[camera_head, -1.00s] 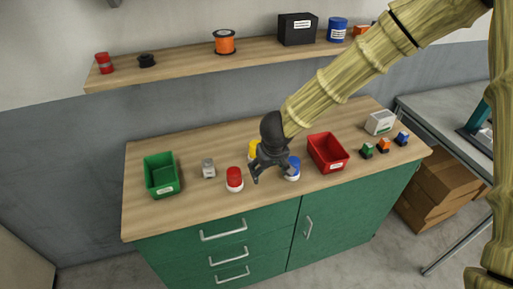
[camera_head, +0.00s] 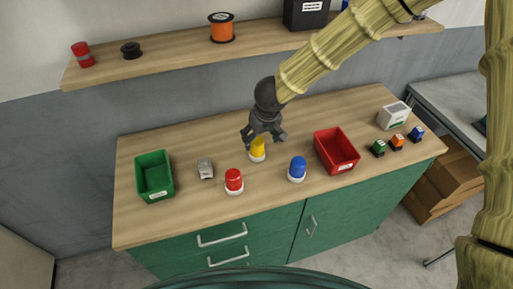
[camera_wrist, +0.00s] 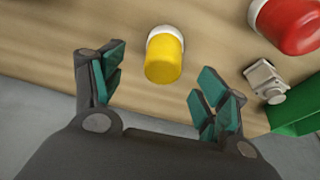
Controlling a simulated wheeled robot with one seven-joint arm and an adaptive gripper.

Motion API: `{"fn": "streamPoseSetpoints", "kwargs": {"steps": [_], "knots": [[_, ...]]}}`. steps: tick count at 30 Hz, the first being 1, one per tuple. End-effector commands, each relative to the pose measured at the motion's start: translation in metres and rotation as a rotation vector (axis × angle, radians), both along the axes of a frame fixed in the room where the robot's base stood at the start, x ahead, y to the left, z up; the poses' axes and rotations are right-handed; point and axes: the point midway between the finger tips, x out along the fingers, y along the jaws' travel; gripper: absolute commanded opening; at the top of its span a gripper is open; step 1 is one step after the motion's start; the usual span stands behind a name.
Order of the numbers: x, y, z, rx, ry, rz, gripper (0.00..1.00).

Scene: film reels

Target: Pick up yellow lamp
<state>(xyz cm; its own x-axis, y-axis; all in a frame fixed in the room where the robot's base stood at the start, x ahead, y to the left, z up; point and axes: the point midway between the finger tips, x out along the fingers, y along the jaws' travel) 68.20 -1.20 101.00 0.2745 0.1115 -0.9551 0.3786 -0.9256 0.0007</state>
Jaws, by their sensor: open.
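The yellow lamp (camera_head: 258,147) has a yellow dome on a white base and stands on the wooden counter top, toward its middle. My gripper (camera_head: 264,137) is above and just behind it in the head view, partly over its top. In the wrist view the yellow lamp (camera_wrist: 164,57) lies ahead of the gap between my open fingers (camera_wrist: 160,88), apart from both, with nothing held.
A red lamp (camera_head: 233,180) and a blue lamp (camera_head: 297,168) stand in front on either side. A green bin (camera_head: 142,177), a grey device (camera_head: 205,168) and a red bin (camera_head: 325,152) are on the counter (camera_head: 180,215). A shelf (camera_head: 160,62) runs along the wall above.

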Motion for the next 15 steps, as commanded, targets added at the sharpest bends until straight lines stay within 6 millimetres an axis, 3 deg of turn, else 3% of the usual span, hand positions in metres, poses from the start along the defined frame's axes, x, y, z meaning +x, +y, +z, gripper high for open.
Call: {"fn": "streamPoseSetpoints", "kwargs": {"steps": [15], "knots": [[0.009, 0.011, -0.051, 0.0, 0.001, 0.004, 0.74]]}}
